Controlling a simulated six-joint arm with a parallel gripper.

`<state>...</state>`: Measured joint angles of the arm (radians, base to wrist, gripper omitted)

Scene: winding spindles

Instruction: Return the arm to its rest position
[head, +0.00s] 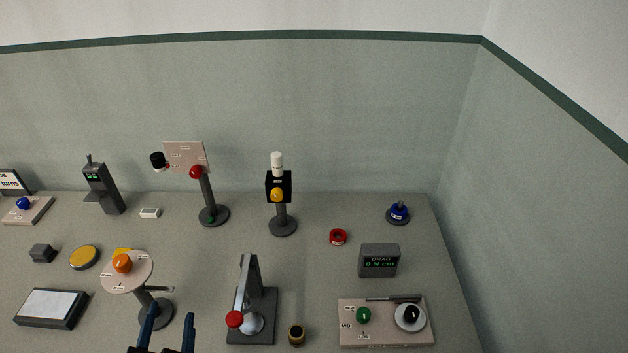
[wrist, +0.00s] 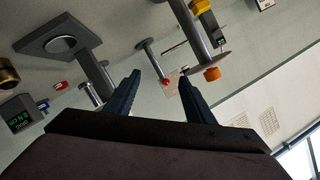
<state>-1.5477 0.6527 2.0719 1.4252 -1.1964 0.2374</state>
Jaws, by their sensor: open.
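My gripper (head: 170,330) shows at the bottom edge of the head view, left of centre, with its two dark blue fingers apart and nothing between them. In the wrist view my gripper (wrist: 160,95) is also open and empty, and the scene appears tilted. In the head view the fingertips appear just in front of the round pale disc stand (head: 126,283) with an orange knob (head: 122,263). The rest of my arm is out of the head view.
A grey lever stand (head: 263,318) with a red ball (head: 235,319) stands right of my gripper. A brass-rimmed cup (head: 297,335), drag display (head: 380,261) and control panel (head: 388,334) lie farther right. Taller stands (head: 207,190) line the back.

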